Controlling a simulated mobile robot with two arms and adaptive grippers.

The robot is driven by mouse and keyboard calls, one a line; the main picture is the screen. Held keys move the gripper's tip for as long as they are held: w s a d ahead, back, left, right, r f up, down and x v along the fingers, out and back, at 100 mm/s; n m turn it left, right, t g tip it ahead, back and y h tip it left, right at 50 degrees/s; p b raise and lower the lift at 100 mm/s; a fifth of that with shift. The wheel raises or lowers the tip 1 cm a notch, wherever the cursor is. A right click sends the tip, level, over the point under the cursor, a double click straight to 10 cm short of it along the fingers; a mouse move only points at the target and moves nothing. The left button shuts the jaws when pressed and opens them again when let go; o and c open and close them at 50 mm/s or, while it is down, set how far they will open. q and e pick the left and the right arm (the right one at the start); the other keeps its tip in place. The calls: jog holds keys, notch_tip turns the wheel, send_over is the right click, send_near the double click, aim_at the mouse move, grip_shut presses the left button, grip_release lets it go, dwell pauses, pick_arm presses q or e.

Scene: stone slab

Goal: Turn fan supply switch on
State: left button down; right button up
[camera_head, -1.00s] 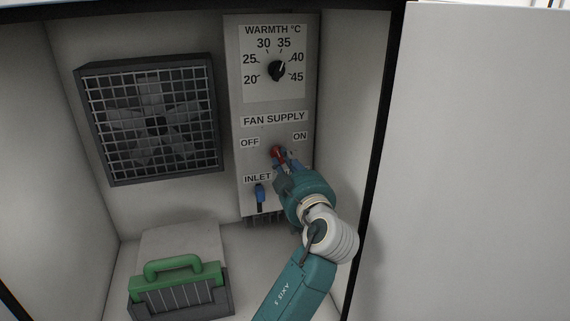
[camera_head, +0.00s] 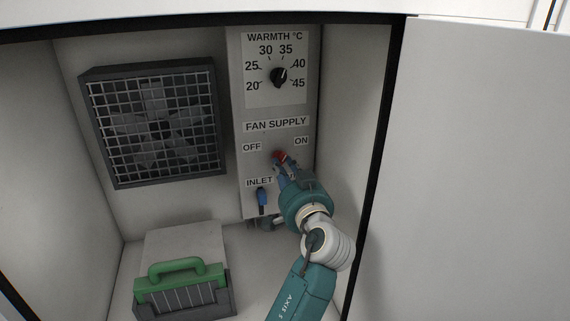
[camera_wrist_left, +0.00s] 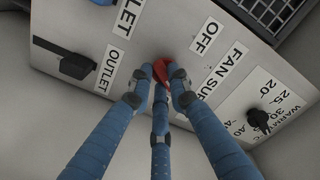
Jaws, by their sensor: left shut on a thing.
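The fan supply switch is a small red handle (camera_head: 279,155) on the grey control panel (camera_head: 248,205), below and between the OFF and ON labels. It also shows in the left wrist view (camera_wrist_left: 161,70), near the OFF label. My left gripper (camera_head: 283,164) reaches up to it from below right and is shut on the red handle. In the wrist view its blue fingers (camera_wrist_left: 158,88) close around the handle and partly hide it. Which position the switch is in cannot be told clearly. My right gripper is not in view.
A black warmth dial (camera_head: 279,77) is above the switch, and a blue inlet lever (camera_head: 262,200) is below left. A black outlet handle (camera_wrist_left: 76,66) shows in the wrist view. A fan grille (camera_head: 155,124) and a green-handled box (camera_head: 183,292) are left. Cabinet walls enclose the space.

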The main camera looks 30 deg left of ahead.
pick_arm(q)
jog(key=shift+m+p, duration=0.35)
jog(key=shift+m, duration=0.55)
jog(key=shift+f, duration=0.1)
jog(key=c, duration=1.6)
grip_release()
jog(key=shift+c, duration=0.2)
